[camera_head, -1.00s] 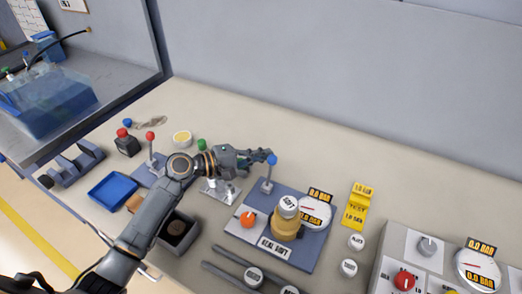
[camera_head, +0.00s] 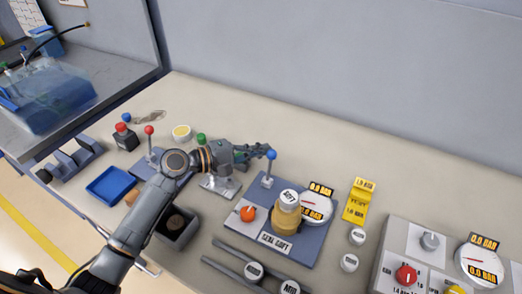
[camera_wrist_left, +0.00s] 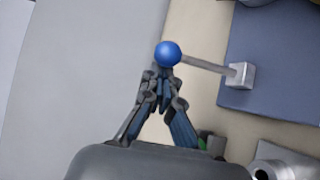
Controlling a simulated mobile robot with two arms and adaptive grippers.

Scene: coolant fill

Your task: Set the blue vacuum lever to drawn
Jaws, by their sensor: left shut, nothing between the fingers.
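The blue vacuum lever (camera_head: 271,156) has a blue ball on a thin metal stem and stands on the back left of a blue-grey base plate (camera_head: 312,243). In the left wrist view the blue ball (camera_wrist_left: 168,54) is just beyond the fingertips, and its stem runs right to a small metal block. My left gripper (camera_head: 266,149) is shut and empty, with its fingertips right beside the ball. It also shows in the left wrist view (camera_wrist_left: 163,76). I cannot tell whether the fingertips touch the ball. My right gripper is not in view.
The plate also carries an orange knob (camera_head: 248,213), a brass filler with a white cap (camera_head: 289,199) and a gauge (camera_head: 316,206). A red-ball lever (camera_head: 149,130) and a blue tray (camera_head: 111,185) are left. A yellow stand (camera_head: 358,201) is right. The bench behind the lever is clear.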

